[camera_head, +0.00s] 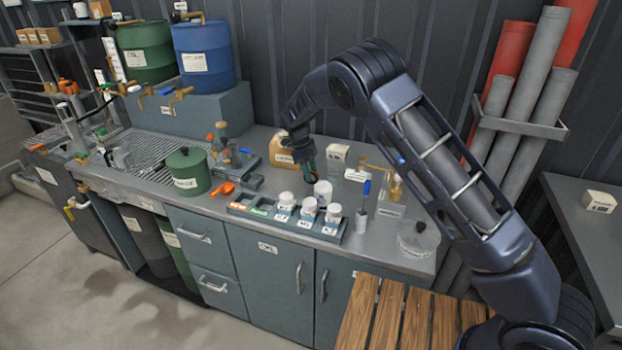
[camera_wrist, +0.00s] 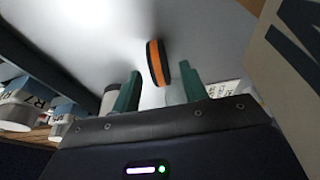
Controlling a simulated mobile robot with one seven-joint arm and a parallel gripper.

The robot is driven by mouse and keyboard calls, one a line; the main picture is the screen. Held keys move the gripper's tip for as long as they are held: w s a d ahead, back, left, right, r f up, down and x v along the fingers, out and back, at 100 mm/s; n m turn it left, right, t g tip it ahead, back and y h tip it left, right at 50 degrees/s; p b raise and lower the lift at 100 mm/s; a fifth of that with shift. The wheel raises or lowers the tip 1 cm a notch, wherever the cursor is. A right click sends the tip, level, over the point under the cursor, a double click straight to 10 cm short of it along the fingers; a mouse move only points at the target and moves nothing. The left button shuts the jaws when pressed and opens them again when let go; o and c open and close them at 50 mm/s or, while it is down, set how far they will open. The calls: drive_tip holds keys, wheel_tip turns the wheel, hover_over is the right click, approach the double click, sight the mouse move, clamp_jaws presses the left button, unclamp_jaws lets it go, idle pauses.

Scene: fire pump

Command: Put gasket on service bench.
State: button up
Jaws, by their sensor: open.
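A black ring-shaped piece with an orange band (camera_wrist: 157,62), which looks like the gasket, stands on edge on a pale grey surface in the wrist view. My gripper (camera_wrist: 159,82) is open, with one green finger on each side of the ring's near end. I see no finger closed on it. In the head view my gripper (camera_head: 308,167) is low over the back of the grey worktop (camera_head: 262,150), among small containers. The ring cannot be made out clearly there. No label tells me which surface is the service bench.
A rack with white jars (camera_head: 308,208) is in front. A wooden slatted surface (camera_head: 395,318) is nearest, and another grey table (camera_head: 585,240) at right has free room beside a small box (camera_head: 599,201).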

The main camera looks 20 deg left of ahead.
drive_tip(key=x, duration=0.2)
drive_tip(key=shift+d+f, duration=0.1)
drive_tip(key=shift+f, duration=0.2)
clamp_jaws()
